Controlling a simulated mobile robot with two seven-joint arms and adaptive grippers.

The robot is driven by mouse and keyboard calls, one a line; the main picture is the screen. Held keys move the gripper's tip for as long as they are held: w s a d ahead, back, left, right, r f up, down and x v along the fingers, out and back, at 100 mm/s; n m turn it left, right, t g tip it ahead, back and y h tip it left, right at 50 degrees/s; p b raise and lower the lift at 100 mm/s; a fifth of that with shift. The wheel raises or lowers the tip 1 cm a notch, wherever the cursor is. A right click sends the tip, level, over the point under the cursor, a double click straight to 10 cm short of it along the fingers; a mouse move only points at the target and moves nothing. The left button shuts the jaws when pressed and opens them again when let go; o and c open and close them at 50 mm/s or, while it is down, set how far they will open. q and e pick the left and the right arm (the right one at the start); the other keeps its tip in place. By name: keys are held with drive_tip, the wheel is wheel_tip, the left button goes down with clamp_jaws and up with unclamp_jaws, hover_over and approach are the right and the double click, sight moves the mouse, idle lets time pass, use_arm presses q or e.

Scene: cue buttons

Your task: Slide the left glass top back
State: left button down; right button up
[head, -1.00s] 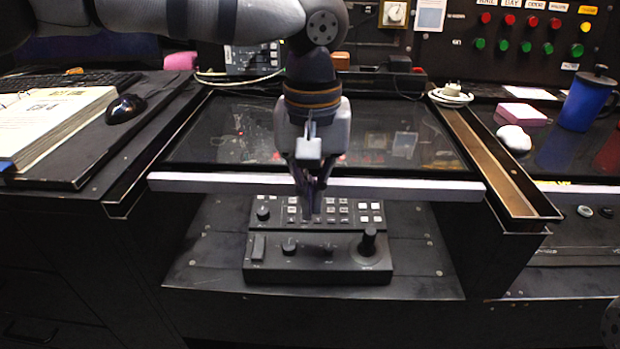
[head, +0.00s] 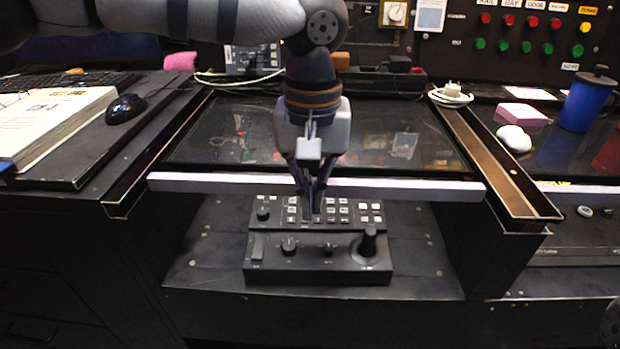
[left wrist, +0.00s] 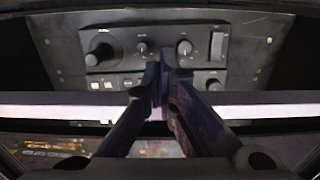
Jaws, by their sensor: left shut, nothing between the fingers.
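The left glass top (head: 225,145) is a dark, reflective pane with a pale front rail (head: 410,188), lying between two side rails. The pale rail also crosses the left wrist view (left wrist: 60,113). My left gripper (head: 312,210) points down at the middle of this rail, its fingers shut and empty. The fingers cover part of the rail, and their tips reach below it in the head view. In the left wrist view the fingertips (left wrist: 161,75) lie past the rail, on the control panel's side. I cannot tell whether they touch the rail. My right gripper is not in view.
A black control panel (head: 318,262) with knobs and a joystick stands in the open recess before the rail. A brown metal channel (head: 490,165) runs along the right side. A book (head: 55,120) and mouse (head: 126,108) lie left; a blue mug (head: 585,103) stands right.

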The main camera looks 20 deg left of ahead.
use_arm(q)
drive_tip(key=shift+w+a, duration=0.2)
drive_tip(key=shift+w, duration=0.5)
drive_tip(key=shift+w+a, duration=0.2)
drive_tip(key=shift+w, duration=0.5)
drive_tip(key=shift+w+a, duration=0.3)
drive_tip(key=shift+w, duration=0.7)
drive_tip(key=shift+w+a, duration=0.25)
drive_tip(key=shift+w, duration=0.75)
drive_tip(key=shift+w+a, duration=0.3)
drive_tip(key=shift+w, duration=0.7)
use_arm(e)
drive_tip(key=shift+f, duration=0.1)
